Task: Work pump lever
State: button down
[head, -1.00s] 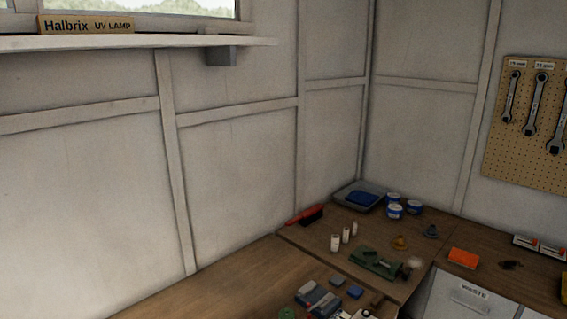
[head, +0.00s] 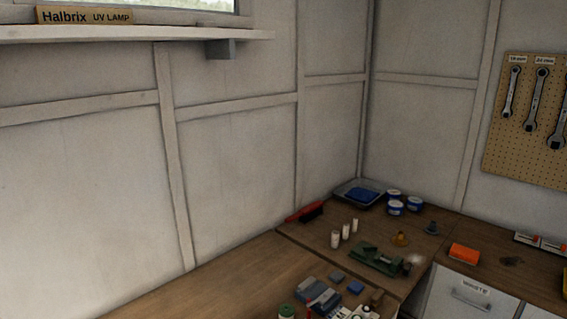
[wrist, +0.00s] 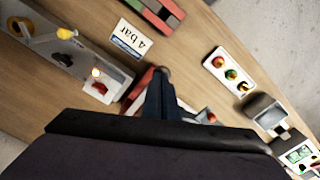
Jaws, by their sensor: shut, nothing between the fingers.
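In the wrist view, my gripper (wrist: 160,84) reaches in from the bottom edge, its dark fingers together and empty. A red part (wrist: 139,92) with a dark rounded end lies right at the fingertips, partly hidden by them. It may be the pump lever, and I cannot tell whether the fingers touch it. A white "4 bar" card (wrist: 131,39) lies just beyond. The rest of the pump is hidden behind my gripper or cannot be made out. My gripper does not show in the head view.
In the wrist view, a grey panel (wrist: 50,45) with a yellow-handled part is at left. A white plate with coloured buttons (wrist: 229,72) and a small meter (wrist: 300,155) are at right. In the head view, a green tool (head: 375,258) and white cylinders (head: 336,239) stand on the bench.

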jog(key=shift+r+p, duration=2)
jog(key=shift+r, duration=0.15)
jog(key=shift+w, duration=0.1)
